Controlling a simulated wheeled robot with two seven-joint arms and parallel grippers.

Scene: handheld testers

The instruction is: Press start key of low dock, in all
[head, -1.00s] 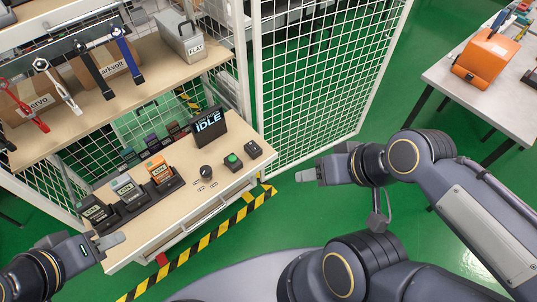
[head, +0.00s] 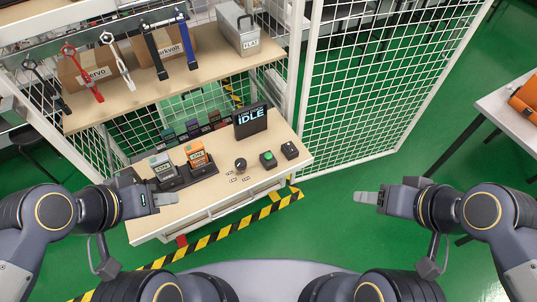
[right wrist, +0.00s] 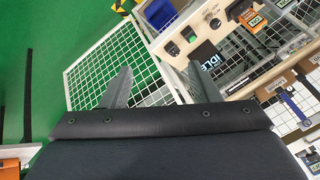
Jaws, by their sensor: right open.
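A display (head: 252,121) reading "IDLE" stands on the bench. In front of it are a dark round knob (head: 240,164) with small labels, a green button on a black box (head: 268,159) and a small black box (head: 290,150). My right gripper (head: 366,197) is open and empty, right of the bench over floor.
Several small dark units (head: 193,128) stand at the bench's back. A shelf (head: 215,72) above holds hanging tools, boxes and a grey case (head: 238,30). A white mesh fence (head: 370,90) stands right of the bench. An orange case (head: 527,98) lies on a side table.

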